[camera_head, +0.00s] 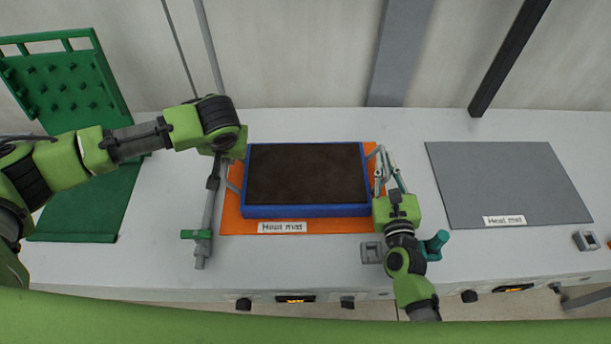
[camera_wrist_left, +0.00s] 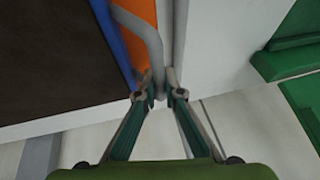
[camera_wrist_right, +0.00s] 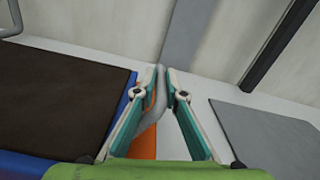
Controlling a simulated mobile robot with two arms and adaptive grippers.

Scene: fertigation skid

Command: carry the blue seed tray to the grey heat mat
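The blue seed tray (camera_head: 305,211), filled with dark soil, is over the orange heat mat (camera_head: 230,226); I cannot tell whether it is lifted slightly. My left gripper (camera_wrist_left: 161,96) is at the tray's left handle (camera_wrist_left: 150,38), its fingertips closed around the grey bar. My right gripper (camera_head: 386,166) is at the right side; in the right wrist view its fingertips (camera_wrist_right: 162,74) close on the right handle (camera_wrist_right: 149,118). The grey heat mat (camera_head: 503,181) lies bare to the right, with a label at its front edge.
A green pegged rack (camera_head: 66,85) stands at the left, with a green panel (camera_head: 85,208) below it. A grey bar with a green clamp (camera_head: 196,235) is left of the orange mat. A dark post (camera_head: 508,60) rises behind. White bench shows between the mats.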

